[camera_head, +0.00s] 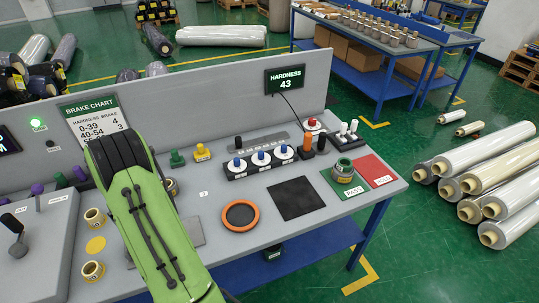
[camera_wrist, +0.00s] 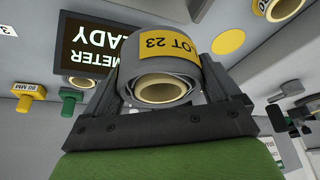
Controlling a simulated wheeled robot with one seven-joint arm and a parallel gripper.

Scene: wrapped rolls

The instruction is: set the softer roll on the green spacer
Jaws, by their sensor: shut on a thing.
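In the wrist view my gripper (camera_wrist: 160,80) is shut on a grey wrapped roll (camera_wrist: 186,62) with a yellow LOT 23 label and a cream core. In the head view my green arm hides the gripper; part of a roll (camera_head: 171,187) shows beside the arm. A green spacer-like piece (camera_head: 178,158) stands near the back of the bench beside a yellow one (camera_head: 202,152). Two rolls (camera_head: 95,218) (camera_head: 92,270) stand at left, with a bare yellow disc (camera_head: 96,245) between them. Another roll (camera_head: 343,170) stands on a green mat (camera_head: 338,189).
The hardness display (camera_head: 285,80) reads 43. The brake chart (camera_head: 96,120) lists 0-39 and 40-54. A blue-knobbed row (camera_head: 260,160), orange ring (camera_head: 240,215), black mat (camera_head: 296,198) and red mat (camera_head: 375,170) occupy the bench. A lever (camera_head: 14,235) stands at left.

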